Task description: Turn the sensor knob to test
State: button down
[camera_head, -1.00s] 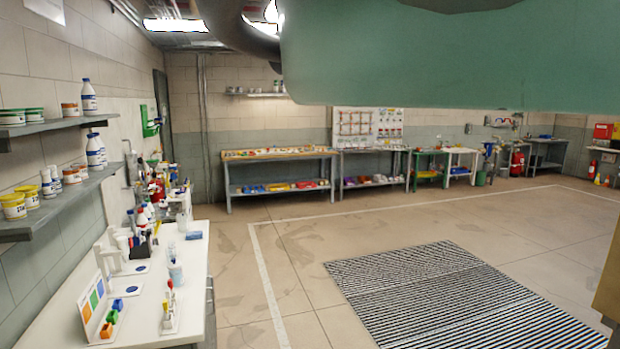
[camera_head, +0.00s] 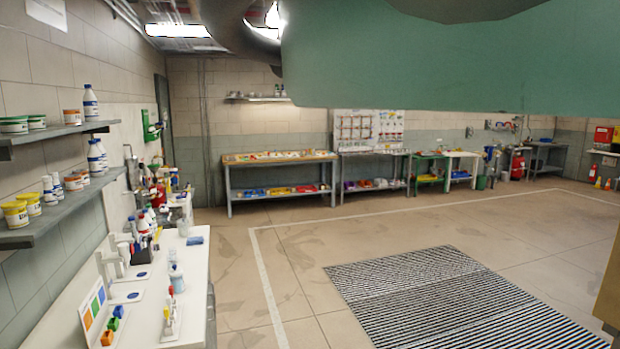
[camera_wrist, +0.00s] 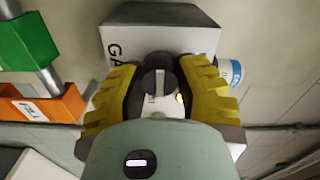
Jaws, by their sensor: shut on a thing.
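In the wrist view, a pale grey box (camera_wrist: 185,38) with partly hidden lettering starting "GA" stands in front of my gripper. A dark round knob (camera_wrist: 153,82) with a light pointer strip sits on its near face. My gripper (camera_wrist: 160,80) has its yellow ridged fingers on both sides of the knob and is shut on it. A small yellow light (camera_wrist: 180,98) shows just right of the knob. Most of the box's face and any position labels are hidden behind the fingers. I cannot make out the knob or my gripper in the head view.
Close on the left in the wrist view are a green block (camera_wrist: 28,42) and an orange labelled block (camera_wrist: 45,105) by a metal rod. A white and blue container (camera_wrist: 230,72) is just right of the box. In the head view, a striped floor grating (camera_head: 440,295) lies in open floor.

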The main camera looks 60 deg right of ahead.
jog(key=shift+f, duration=0.1)
jog(key=c, duration=0.6)
grip_release()
jog(key=shift+d, duration=0.1)
jog(key=v, duration=1.2)
jog(key=shift+w, duration=0.1)
